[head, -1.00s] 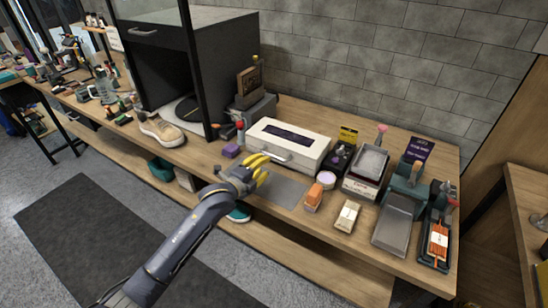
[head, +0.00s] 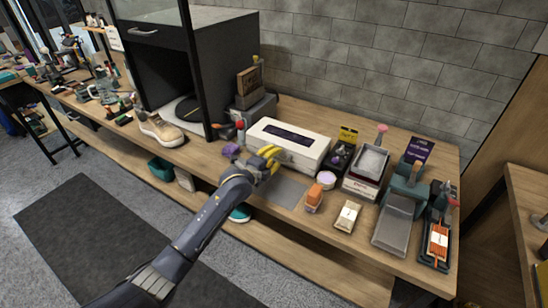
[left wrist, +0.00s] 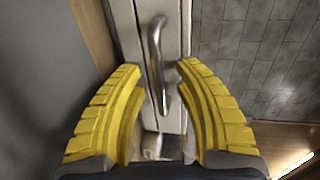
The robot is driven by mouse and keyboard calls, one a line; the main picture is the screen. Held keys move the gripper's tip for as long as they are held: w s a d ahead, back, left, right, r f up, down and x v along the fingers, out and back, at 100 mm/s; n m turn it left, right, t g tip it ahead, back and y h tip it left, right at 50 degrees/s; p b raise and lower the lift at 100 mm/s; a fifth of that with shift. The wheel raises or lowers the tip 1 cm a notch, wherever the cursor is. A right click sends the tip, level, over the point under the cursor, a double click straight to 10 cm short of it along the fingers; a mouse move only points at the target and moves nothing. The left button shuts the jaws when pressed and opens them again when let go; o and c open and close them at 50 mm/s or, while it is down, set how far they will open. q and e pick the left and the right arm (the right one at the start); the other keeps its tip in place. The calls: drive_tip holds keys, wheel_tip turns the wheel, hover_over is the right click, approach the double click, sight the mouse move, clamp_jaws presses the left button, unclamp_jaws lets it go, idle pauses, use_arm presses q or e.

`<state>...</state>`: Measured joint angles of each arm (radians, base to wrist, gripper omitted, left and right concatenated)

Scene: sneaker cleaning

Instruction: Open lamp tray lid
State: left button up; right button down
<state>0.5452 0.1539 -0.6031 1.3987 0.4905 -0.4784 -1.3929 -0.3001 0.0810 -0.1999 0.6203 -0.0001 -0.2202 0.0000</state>
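The lamp tray (head: 287,140) is a white box with a dark window in its top, and its lid is shut. Its metal bar handle (left wrist: 156,62) shows close up in the left wrist view, on the white front face. My left gripper (head: 272,158) has yellow fingers and is at the front of the box. In the left wrist view my left gripper (left wrist: 157,78) is open, with a finger on either side of the handle and gaps between. In the head view the gripper hides the handle. My right gripper is not in view.
A grey mat (head: 283,190) lies in front of the box. A purple block (head: 231,151) and a sneaker (head: 161,130) are to its left. An orange-topped brush (head: 314,196), a pink-lidded jar (head: 326,180) and several trays stand to the right. A brick wall (head: 390,60) is behind.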

use_arm(q)
drive_tip(key=shift+c, duration=0.3)
clamp_jaws()
